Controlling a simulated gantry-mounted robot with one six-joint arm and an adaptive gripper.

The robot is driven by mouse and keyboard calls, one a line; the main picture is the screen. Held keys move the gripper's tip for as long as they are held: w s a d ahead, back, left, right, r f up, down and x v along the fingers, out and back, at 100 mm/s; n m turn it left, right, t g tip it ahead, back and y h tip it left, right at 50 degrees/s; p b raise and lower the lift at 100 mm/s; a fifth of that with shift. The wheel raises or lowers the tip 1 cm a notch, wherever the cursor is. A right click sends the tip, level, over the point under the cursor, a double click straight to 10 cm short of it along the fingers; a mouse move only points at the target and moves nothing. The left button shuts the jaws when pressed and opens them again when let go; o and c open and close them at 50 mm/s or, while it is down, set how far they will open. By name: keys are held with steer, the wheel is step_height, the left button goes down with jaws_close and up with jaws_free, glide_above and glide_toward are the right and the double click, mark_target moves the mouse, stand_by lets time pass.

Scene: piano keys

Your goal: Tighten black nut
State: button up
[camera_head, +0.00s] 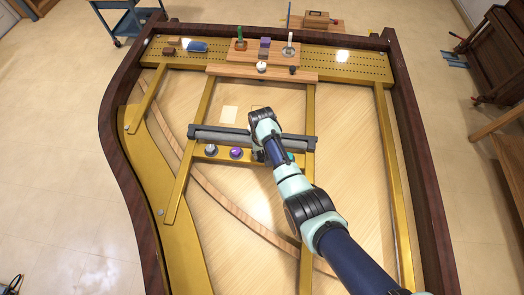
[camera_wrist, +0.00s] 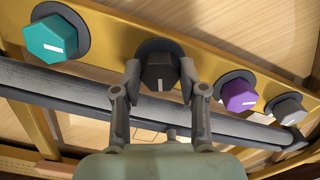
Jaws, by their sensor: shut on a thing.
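The black nut (camera_wrist: 160,66) is a hexagonal knob with a white line on its face, seated on a round dark base on the gold rail (camera_wrist: 111,45). In the wrist view its white line runs roughly up and down. My gripper (camera_wrist: 161,75) is shut on the black nut, with one finger on each side of it. In the head view my arm and gripper hide most of this spot.
A teal nut (camera_wrist: 52,40) sits left of the black nut in the wrist view; a purple nut (camera_wrist: 238,95) and a grey nut (camera_wrist: 287,107) sit to its right. A dark grey bar (camera_wrist: 60,85) runs close alongside the rail. A wooden tray (camera_head: 220,51) with small objects stands at the back.

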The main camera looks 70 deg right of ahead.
steer(key=shift+m+p, duration=0.3)
steer(key=shift+m, duration=1.4)
steer(key=o, duration=0.9)
steer(key=shift+c, duration=0.2)
steer(key=shift+r, duration=0.1)
step_height(320, 180, up, 12)
